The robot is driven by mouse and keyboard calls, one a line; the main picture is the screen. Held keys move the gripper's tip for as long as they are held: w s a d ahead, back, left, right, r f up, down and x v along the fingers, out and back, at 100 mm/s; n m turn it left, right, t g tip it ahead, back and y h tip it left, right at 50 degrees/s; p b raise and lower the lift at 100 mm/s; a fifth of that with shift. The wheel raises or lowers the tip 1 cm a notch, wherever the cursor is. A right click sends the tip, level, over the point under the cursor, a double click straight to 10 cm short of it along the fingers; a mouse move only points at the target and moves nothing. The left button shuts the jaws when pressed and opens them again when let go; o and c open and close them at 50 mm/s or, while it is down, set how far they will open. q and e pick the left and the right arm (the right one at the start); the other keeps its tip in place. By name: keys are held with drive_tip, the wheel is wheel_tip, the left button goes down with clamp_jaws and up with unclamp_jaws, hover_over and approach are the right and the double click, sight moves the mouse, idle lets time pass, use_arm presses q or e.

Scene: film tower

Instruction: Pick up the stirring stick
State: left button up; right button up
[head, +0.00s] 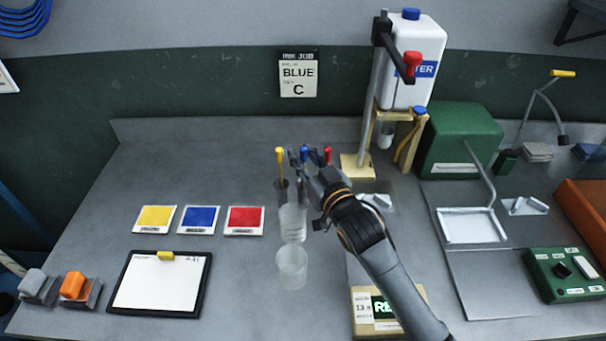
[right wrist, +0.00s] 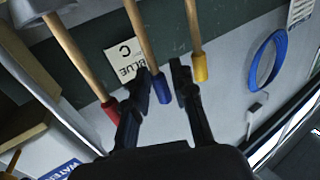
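Three wooden stirring sticks stand together near the middle of the bench, with a yellow tip (head: 280,155), a blue tip (head: 304,152) and a red tip (head: 327,154). My right gripper (head: 297,161) is at the blue-tipped stick, partly covering the group. In the right wrist view, the right gripper (right wrist: 157,78) is open, with the blue tip (right wrist: 161,88) between its two fingers. The yellow tip (right wrist: 200,68) lies outside one finger, and the red tip (right wrist: 111,108) is close beside the other. I cannot tell whether either finger touches a stick. My left gripper is not in view.
Two clear cups, one (head: 293,224) behind the other (head: 291,266), stand in front of the sticks. Yellow (head: 155,218), blue (head: 199,219) and red (head: 245,220) cards lie left. A water-tank stand (head: 357,168) is behind right. A wall sign (head: 298,75) reads BLUE C.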

clamp_jaws()
